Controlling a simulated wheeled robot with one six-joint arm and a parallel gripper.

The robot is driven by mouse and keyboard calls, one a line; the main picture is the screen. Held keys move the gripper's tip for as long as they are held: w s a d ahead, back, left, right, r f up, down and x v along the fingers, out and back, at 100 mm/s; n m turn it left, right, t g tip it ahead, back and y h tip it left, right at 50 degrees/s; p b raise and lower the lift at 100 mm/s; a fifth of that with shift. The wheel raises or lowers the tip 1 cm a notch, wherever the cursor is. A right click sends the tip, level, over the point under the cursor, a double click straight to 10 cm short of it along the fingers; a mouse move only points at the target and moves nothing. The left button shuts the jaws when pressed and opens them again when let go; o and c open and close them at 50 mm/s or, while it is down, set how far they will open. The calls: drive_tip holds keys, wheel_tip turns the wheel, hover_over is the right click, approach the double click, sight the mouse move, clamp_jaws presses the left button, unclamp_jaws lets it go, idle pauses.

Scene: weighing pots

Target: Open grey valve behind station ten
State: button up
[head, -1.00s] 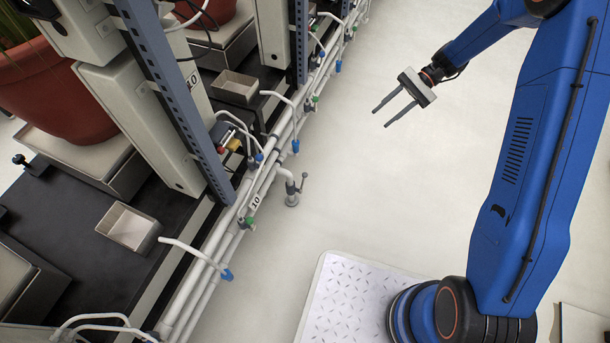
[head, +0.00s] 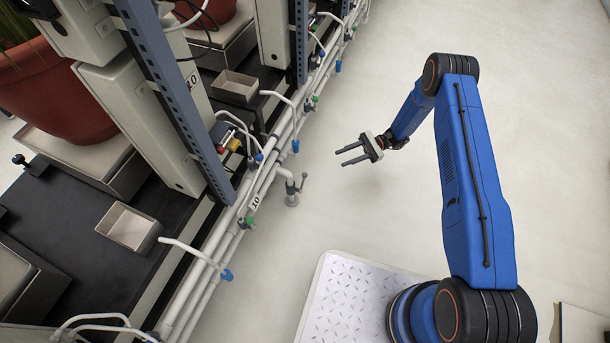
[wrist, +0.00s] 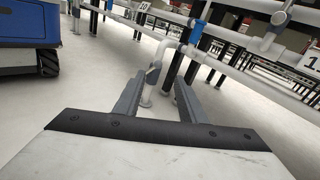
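The grey valve (head: 291,187) sits at the end of a short white pipe stub that bends down to the floor, beside the "10" tag (head: 255,203) on the pipe run. A small lever handle stands up at its right side. My gripper (head: 340,157) is open and empty, to the right of and above the valve in the head view, with its fingers pointing left toward the pipes. In the wrist view the valve (wrist: 153,76) appears beyond my gripper (wrist: 158,88), near the left finger. It is apart from the fingers in the head view.
White pipes (head: 208,262) run along the bench, with a green-handled tap (head: 249,222) and blue-tipped hoses (head: 227,275) close to the valve. A blue-grey upright post (head: 180,110) stands behind.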

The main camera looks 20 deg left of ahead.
sight(305, 175)
drive_tip(key=shift+y, duration=0.3)
drive_tip(key=f+x, duration=0.1)
drive_tip(key=x, duration=0.5)
drive_tip(key=f+x, duration=0.1)
drive_tip(key=x, duration=1.1)
drive_tip(key=shift+s+f, duration=0.15)
drive_tip(key=shift+f, duration=0.25)
drive_tip(key=shift+a, duration=0.1)
clamp_jaws()
